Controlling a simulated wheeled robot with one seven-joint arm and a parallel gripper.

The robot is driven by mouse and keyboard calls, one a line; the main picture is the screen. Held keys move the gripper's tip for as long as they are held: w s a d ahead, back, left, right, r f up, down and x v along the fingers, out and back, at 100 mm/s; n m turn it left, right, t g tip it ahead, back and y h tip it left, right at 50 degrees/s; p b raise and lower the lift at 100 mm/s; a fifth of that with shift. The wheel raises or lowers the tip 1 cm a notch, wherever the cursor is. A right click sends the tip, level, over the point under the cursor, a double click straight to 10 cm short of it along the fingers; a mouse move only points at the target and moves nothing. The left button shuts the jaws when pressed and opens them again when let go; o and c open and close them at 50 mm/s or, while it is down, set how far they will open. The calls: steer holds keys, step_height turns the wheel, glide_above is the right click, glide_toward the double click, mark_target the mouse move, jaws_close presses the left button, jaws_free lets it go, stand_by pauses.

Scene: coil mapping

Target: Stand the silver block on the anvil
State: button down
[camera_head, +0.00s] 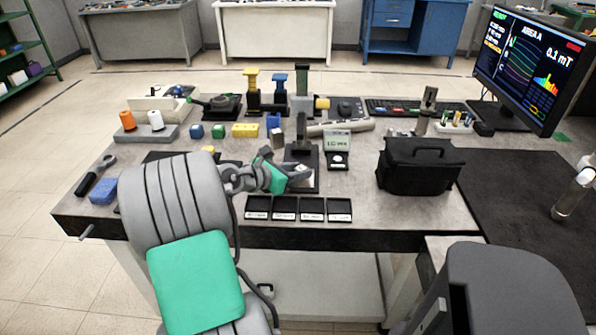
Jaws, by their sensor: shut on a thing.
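My gripper (296,176) reaches in from the left with its green and grey wrist, low over the front of the workbench. It is shut on a small pale silver block (301,170), mostly hidden by the fingers. Both are at the black measuring stand (302,145), in front of its upright column. The stand's base (309,187) shows around and below the fingers. The anvil is hidden or too small to make out, so I cannot tell whether the block touches it.
A small readout (337,143) stands right of the stand. Several black labelled trays (285,207) line the front edge. A black bag (420,167) sits to the right. Coloured blocks (245,130) and coil stands (252,90) fill the back. A blue sponge-like block (103,190) lies left.

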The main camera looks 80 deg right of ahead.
steer(key=c, duration=1.1)
jaws_free()
steer(key=shift+o, duration=0.2)
steer(key=p+v, duration=0.1)
steer(key=v, duration=1.1)
steer(key=shift+r+p, duration=0.1)
steer(key=shift+p, duration=0.2)
